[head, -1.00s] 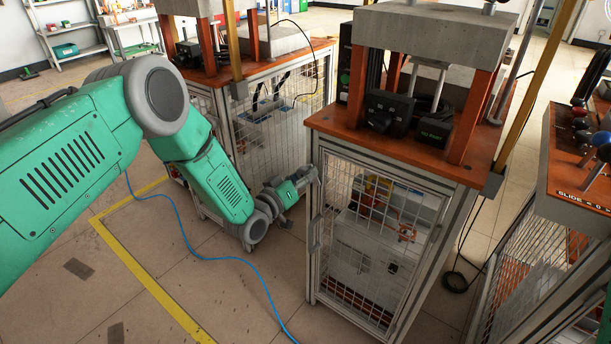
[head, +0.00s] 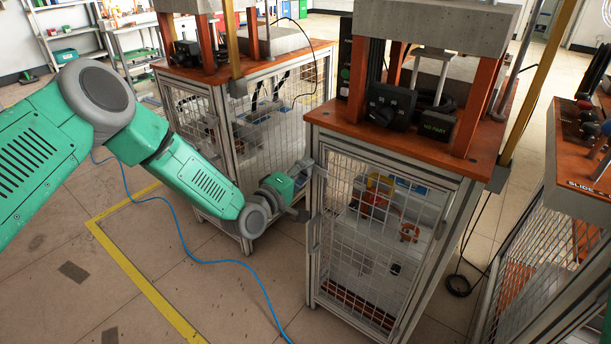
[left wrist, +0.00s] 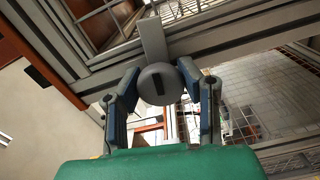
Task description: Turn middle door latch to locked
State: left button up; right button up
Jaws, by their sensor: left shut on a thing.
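The middle cabinet's mesh door (head: 372,240) looks closed against its frame. The door latch (left wrist: 158,84) is a round grey knob with a dark slot, on a flat grey bar at the aluminium frame in the left wrist view. My left gripper (left wrist: 158,72) has one finger on each side of the knob and is shut on it. In the head view my left gripper (head: 304,168) is at the upper left corner post of the middle cabinet. It is small there and hides the latch. My right gripper is not in view.
A grey door handle (head: 313,234) sits below my gripper on the door's left side. Another mesh cabinet (head: 262,130) stands close behind my left forearm. A control bench (head: 575,160) is at the right. A blue cable (head: 215,261) lies on the open floor.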

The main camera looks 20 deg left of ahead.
pick_arm(q)
jog(key=shift+s+f+n+b, duration=0.3)
jog(key=shift+f+n, duration=0.2)
jog(key=shift+n, duration=0.3)
jog(key=shift+o, duration=0.2)
jog(key=shift+c, duration=0.2)
jog(key=o, duration=1.2)
jog(key=shift+o, duration=0.2)
jog(key=shift+w+a+r, duration=0.1)
jog(key=shift+a+r, duration=0.05)
jog(key=shift+r, duration=0.05)
jog(key=v, duration=1.2)
